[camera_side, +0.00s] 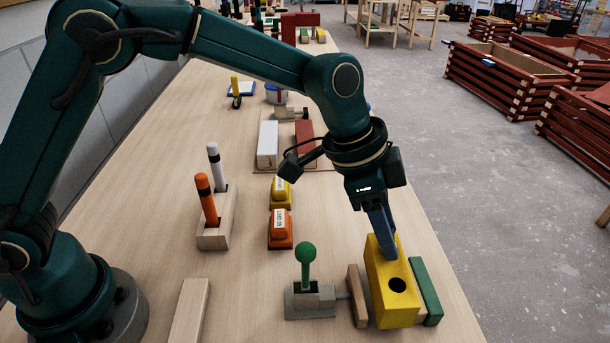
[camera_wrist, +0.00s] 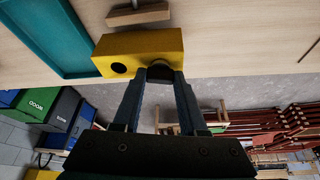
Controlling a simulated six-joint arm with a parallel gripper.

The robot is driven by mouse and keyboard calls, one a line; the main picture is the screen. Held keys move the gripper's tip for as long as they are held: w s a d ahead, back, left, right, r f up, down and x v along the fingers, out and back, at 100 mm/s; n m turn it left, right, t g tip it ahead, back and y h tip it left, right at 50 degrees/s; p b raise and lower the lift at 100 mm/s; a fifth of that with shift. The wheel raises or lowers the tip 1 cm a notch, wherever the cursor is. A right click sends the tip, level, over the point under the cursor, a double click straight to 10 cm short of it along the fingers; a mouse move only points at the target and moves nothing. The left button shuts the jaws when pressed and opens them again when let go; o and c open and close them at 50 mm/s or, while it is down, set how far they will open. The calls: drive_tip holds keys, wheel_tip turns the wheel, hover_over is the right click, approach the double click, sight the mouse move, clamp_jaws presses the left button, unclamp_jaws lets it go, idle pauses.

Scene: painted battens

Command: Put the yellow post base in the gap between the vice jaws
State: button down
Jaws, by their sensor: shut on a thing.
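The yellow post base (camera_side: 379,274) is a long block with a dark round hole near one end; it also shows in the wrist view (camera_wrist: 102,58). My gripper (camera_side: 386,250) is shut on it at the side away from the wooden jaw, as the wrist view shows. The vice has a grey body (camera_side: 300,303) with a green knob, a wooden jaw (camera_side: 357,296) to the left of the block and a green jaw (camera_side: 427,290) to the right. The block lines up between the jaws; I cannot tell how low it sits. The green jaw does not show in the wrist view.
A wooden holder (camera_side: 216,236) with orange and white posts stands left. Orange (camera_side: 280,240) and yellow (camera_side: 283,200) labelled blocks sit behind the vice. A light batten (camera_side: 189,310) lies at front left. A teal tray (camera_wrist: 50,38) shows in the wrist view. The table edge is close right.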

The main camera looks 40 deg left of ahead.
drive_tip(key=shift+f, duration=1.35)
drive_tip(key=shift+f, duration=0.15)
drive_tip(key=shift+c, duration=2.2)
unclamp_jaws()
